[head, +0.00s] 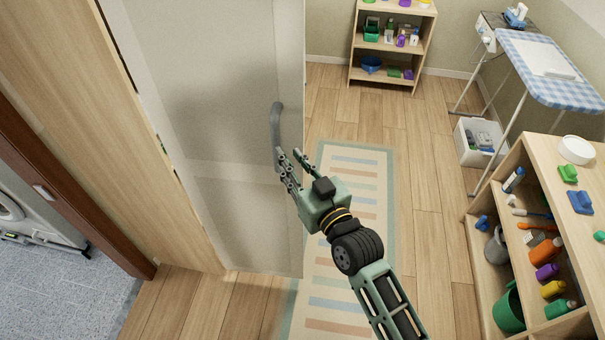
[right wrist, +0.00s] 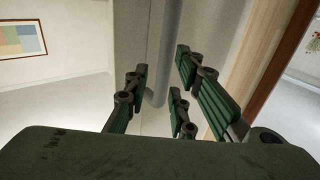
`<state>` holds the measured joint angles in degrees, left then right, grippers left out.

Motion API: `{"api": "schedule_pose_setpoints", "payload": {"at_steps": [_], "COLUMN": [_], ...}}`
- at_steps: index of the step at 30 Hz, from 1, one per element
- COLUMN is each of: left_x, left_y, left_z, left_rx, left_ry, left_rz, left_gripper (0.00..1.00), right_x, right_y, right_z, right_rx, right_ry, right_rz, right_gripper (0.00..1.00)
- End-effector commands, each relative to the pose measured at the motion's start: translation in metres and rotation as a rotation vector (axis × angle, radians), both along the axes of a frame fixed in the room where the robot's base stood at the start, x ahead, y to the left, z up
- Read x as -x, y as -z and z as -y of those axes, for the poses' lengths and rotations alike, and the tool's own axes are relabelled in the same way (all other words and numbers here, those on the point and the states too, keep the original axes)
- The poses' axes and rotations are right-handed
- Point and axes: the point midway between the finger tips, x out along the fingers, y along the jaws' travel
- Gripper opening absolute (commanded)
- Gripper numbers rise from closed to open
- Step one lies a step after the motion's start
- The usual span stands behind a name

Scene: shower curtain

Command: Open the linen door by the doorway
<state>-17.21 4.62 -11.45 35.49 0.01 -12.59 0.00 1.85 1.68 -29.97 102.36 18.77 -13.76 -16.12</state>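The linen door (head: 220,120) is a tall pale panel beside a wooden cabinet side (head: 95,120). A narrow gap with small coloured bits shows between them. A grey vertical bar handle (head: 276,125) is near the door's right edge. My right gripper (head: 290,160) is at the handle's lower end, fingers apart. In the right wrist view the handle (right wrist: 164,50) runs down between the spread green fingers (right wrist: 160,95); I see no clear closed grip on it. My left gripper is out of view.
A striped rug (head: 355,180) lies on the wooden floor right of the door. An open shelf (head: 535,230) with bottles stands at right, an ironing board (head: 550,90) behind it. Another shelf (head: 390,45) stands at the back. A doorway with a dark frame (head: 75,215) is at left.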

Motion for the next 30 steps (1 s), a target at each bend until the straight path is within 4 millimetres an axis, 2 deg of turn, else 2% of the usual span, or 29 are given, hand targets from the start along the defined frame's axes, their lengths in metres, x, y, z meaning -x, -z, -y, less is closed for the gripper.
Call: {"api": "schedule_pose_setpoints", "payload": {"at_steps": [3,9,26,29,30], "left_x": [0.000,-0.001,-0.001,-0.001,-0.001], "left_y": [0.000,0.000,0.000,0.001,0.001], "left_z": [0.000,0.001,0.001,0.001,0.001], "left_rx": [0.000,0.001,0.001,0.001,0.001], "left_ry": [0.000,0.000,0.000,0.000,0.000], "left_rz": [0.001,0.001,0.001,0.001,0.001], "left_gripper": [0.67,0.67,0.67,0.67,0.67], "right_x": [0.020,0.037,0.040,0.039,0.038], "right_y": [0.001,0.000,0.000,0.007,0.016], "right_z": [0.014,0.026,0.028,0.029,0.030], "right_rx": [0.003,0.001,0.000,0.006,0.013], "right_ry": [0.000,0.001,0.000,0.004,0.008], "right_rz": [-0.001,0.000,0.000,-0.010,-0.024], "right_gripper": [0.23,0.23,0.23,0.23,0.23]}}
